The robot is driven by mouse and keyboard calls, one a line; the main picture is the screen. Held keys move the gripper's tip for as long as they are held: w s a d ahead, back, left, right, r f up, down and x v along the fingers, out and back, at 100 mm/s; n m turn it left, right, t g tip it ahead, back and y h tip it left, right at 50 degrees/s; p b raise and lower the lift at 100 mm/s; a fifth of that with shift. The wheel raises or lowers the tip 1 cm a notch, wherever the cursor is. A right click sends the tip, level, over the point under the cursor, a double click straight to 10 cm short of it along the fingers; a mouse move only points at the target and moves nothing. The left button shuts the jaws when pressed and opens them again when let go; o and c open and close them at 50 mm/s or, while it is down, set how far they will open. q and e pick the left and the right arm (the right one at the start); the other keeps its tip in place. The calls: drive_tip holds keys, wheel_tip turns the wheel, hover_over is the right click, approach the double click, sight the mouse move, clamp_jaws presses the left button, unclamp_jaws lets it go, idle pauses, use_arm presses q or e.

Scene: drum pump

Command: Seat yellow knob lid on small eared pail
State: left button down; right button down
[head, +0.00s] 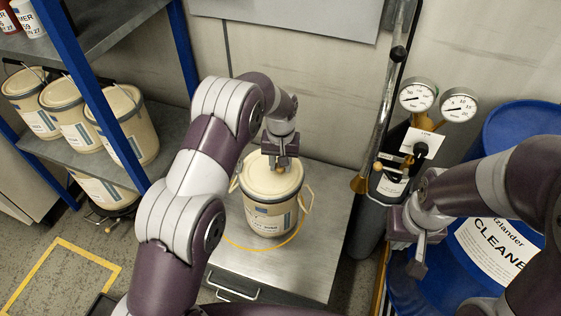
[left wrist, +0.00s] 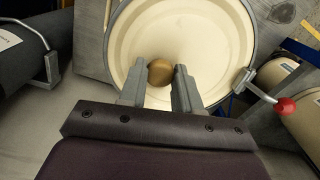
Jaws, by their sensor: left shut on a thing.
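The cream lid (head: 271,178) with its tan-yellow knob (head: 280,169) lies at the top of the small cream pail (head: 262,212). In the left wrist view the pale lid (left wrist: 195,35) sits within a grey ring, and the round knob (left wrist: 160,72) is between the fingers. My left gripper (head: 280,164) points down from above and is shut on the knob. Whether the lid is fully down in the rim cannot be told.
The pail stands on a grey metal cabinet top (head: 313,271). Several larger pails (head: 125,121) fill the shelf at the left. A dark cylinder with gauges (head: 418,97) and a blue drum (head: 518,122) stand at the right.

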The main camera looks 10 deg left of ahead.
idle(0.3)
use_arm(q)
drive_tip(key=shift+s, duration=0.25)
drive_tip(key=shift+p, duration=0.35)
idle(0.4)
drive_tip(key=shift+f, duration=0.4)
drive_tip(key=c, duration=1.1)
unclamp_jaws()
